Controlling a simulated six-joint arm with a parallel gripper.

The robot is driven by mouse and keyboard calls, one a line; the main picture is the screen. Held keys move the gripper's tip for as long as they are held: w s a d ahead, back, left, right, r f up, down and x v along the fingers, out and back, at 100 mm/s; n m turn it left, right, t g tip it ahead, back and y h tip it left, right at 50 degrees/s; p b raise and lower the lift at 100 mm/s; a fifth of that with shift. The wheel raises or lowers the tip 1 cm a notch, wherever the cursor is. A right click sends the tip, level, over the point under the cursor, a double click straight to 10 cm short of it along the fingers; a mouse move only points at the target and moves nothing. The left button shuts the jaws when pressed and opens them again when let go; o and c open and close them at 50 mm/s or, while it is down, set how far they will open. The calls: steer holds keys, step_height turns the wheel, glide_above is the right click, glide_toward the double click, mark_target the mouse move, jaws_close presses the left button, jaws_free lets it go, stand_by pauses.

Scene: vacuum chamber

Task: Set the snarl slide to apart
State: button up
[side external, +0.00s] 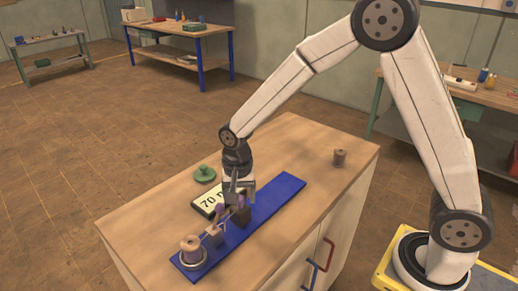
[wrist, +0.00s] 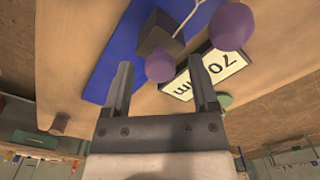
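A blue board (side external: 283,192) lies on the wooden cabinet top and bears a dark brown block (side external: 241,216) and a lighter brown block (side external: 214,238). I cannot tell which part is named the snarl slide. In the wrist view the dark block (wrist: 160,37) shows with a purple knob (wrist: 160,67) at its near side. A second purple knob (wrist: 230,26) is to the right, by a thin pale rod. My gripper (wrist: 161,75) is open, with the first knob between its fingertips in the picture; contact cannot be told. In the side view my gripper (side external: 239,194) partly hides the dark block.
A 70 mm sign (side external: 209,203) and a green knobbed piece (side external: 204,174) are beside the board. A purple-brown spool (side external: 191,250) stands in a ring at the board's near end. A brown spool (side external: 340,157) stands at the back right. The right of the top is mostly clear.

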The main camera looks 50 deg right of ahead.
jaws_close()
steer(key=shift+r, duration=0.1)
stand_by(1.2)
